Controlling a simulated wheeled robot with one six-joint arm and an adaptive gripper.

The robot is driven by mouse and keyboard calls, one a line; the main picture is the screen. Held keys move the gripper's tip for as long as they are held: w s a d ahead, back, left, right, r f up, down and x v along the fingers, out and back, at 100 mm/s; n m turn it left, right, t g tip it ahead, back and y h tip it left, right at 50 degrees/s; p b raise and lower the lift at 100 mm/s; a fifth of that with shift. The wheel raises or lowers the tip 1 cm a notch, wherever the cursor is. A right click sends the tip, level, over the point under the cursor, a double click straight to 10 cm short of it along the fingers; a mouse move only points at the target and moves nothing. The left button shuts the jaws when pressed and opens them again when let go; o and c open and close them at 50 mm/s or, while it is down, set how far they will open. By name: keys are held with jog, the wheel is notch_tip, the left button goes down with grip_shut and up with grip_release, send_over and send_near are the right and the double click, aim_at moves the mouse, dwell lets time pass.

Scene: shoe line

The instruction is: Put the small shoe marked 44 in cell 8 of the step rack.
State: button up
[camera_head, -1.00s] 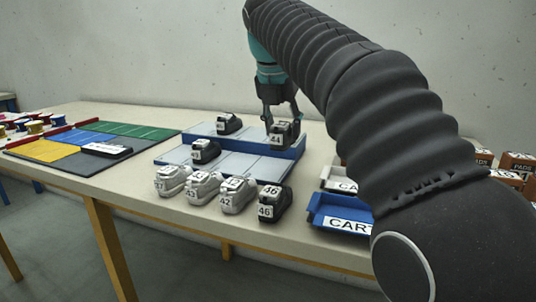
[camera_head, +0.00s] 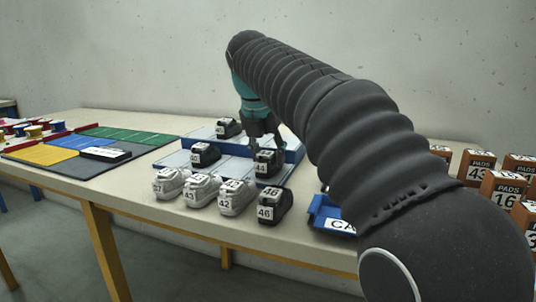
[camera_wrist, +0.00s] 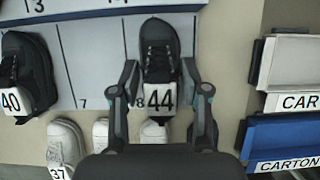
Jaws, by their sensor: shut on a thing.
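The black shoe marked 44 (camera_head: 267,161) is between the fingers of my gripper (camera_head: 262,143). In the wrist view the shoe (camera_wrist: 159,50) shows its laces and its 44 tag, with my gripper (camera_wrist: 160,93) shut on it from both sides. It is over the front right cell of the step rack (camera_head: 236,164), beside the printed 8. The rack also shows in the wrist view (camera_wrist: 97,45), with cell 7 bare to the left. I cannot tell whether the sole touches the rack.
Black shoes sit on the rack: one marked 40 (camera_head: 204,155) and one behind it (camera_head: 228,128). White shoes (camera_head: 201,189) and a black shoe marked 46 (camera_head: 274,207) stand close along the rack's front. A blue carton tray (camera_head: 326,213) and orange boxes (camera_head: 478,168) are to the right.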

jog(key=o, duration=1.1)
jog(key=shift+o, duration=0.2)
jog(key=p+v, duration=0.4)
jog(key=v, duration=0.8)
jog(key=shift+w+r, duration=0.1)
